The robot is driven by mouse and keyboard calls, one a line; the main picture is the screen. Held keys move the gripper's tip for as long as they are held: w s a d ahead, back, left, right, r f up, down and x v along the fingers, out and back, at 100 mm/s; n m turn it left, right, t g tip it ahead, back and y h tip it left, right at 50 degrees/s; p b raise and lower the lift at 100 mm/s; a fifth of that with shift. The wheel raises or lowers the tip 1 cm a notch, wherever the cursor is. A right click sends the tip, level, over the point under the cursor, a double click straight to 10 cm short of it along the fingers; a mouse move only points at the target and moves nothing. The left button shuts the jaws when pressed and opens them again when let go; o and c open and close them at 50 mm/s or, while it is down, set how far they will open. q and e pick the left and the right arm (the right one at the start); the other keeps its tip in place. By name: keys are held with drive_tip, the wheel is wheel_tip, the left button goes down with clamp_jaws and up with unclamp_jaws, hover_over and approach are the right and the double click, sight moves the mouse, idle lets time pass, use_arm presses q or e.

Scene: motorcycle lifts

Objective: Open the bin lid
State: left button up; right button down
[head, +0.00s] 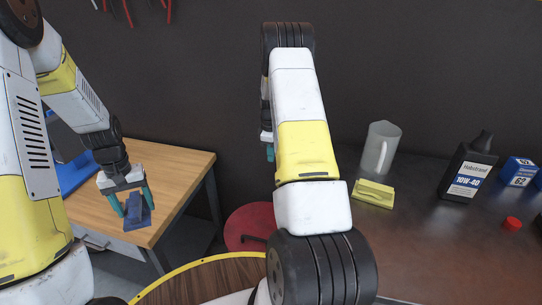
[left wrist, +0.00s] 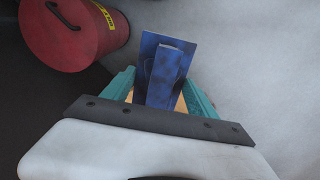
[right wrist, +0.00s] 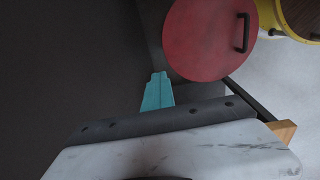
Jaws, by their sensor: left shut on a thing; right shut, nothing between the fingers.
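The red bin (head: 250,226) stands on the floor between the wooden table and the dark workbench, partly hidden by my right arm. Its round red lid (right wrist: 210,38) has a black handle (right wrist: 242,32) and sits flat on top. The bin's side with a yellow label (left wrist: 104,16) shows in the left wrist view. My left gripper (head: 133,208) is shut on a blue block with a flat plate (left wrist: 170,62), left of the bin. My right gripper (right wrist: 157,92) is shut and empty, apart from the lid; in the head view my own arm mostly hides it.
A wooden table (head: 178,168) is behind my left gripper. The workbench (head: 440,245) at right holds a clear jug (head: 378,150), a yellow block (head: 373,193), a black oil bottle (head: 467,172) and a red cap (head: 512,223). A round yellow-rimmed wooden top (head: 205,280) is in front of the bin.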

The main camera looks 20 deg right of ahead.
drive_tip(key=c, duration=2.1)
unclamp_jaws()
drive_tip(key=o, duration=0.6)
drive_tip(key=shift+o, duration=0.2)
drive_tip(key=shift+r, duration=0.1)
wheel_tip(320, 180, up, 12)
drive_tip(key=shift+s+a, duration=0.15)
